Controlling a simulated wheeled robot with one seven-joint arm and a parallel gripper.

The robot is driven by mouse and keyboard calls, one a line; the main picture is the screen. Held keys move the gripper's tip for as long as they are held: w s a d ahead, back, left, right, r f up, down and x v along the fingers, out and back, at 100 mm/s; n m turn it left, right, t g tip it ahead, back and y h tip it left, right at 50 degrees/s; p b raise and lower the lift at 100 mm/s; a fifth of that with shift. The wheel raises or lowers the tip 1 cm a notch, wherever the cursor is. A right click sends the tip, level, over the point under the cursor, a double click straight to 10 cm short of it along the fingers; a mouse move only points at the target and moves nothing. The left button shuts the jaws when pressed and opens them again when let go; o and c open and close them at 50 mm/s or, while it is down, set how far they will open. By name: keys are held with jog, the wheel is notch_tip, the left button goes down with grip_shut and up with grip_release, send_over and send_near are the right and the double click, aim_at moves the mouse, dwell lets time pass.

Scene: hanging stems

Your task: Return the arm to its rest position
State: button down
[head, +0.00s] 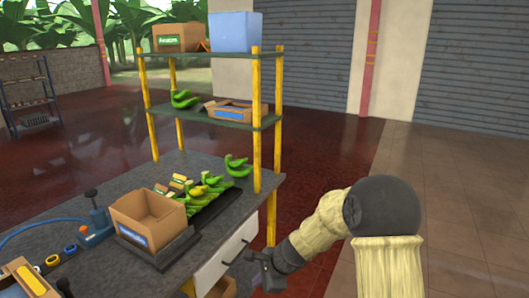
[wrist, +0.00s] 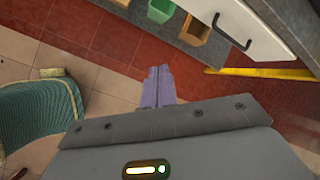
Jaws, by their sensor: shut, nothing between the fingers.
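My gripper (head: 262,268) hangs low beside the front right corner of the packing table (head: 262,188) in the head view, at the end of my bent, sleeve-covered arm. In the wrist view my gripper (wrist: 159,82) shows two purple-grey fingers side by side, shut with nothing between them. Below and ahead of them is the tiled floor (wrist: 100,85). The table's white drawer front (wrist: 245,22) with its dark handle is at the upper right of the wrist view, apart from the fingers.
An open cardboard box (head: 147,215), green and yellow bananas (head: 207,185) and a shelf rack (head: 232,116) stand on the table. A green bin (wrist: 160,10) and a brown box (wrist: 194,30) sit under it. A green mesh object (wrist: 40,115) is at left. Floor right of my arm is clear.

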jog(key=s+d+r+n+h+p, duration=0.2)
jog(key=s+d+r+n+p, duration=0.1)
jog(key=s+d+r+n, duration=0.4)
jog(key=s+d+r+n+h+p, duration=0.3)
jog(key=s+d+r+n, duration=0.4)
jog(key=s+d, duration=0.3)
jog(key=s+n, duration=0.1)
jog(key=s, duration=0.2)
jog(key=shift+g+h+p, duration=0.3)
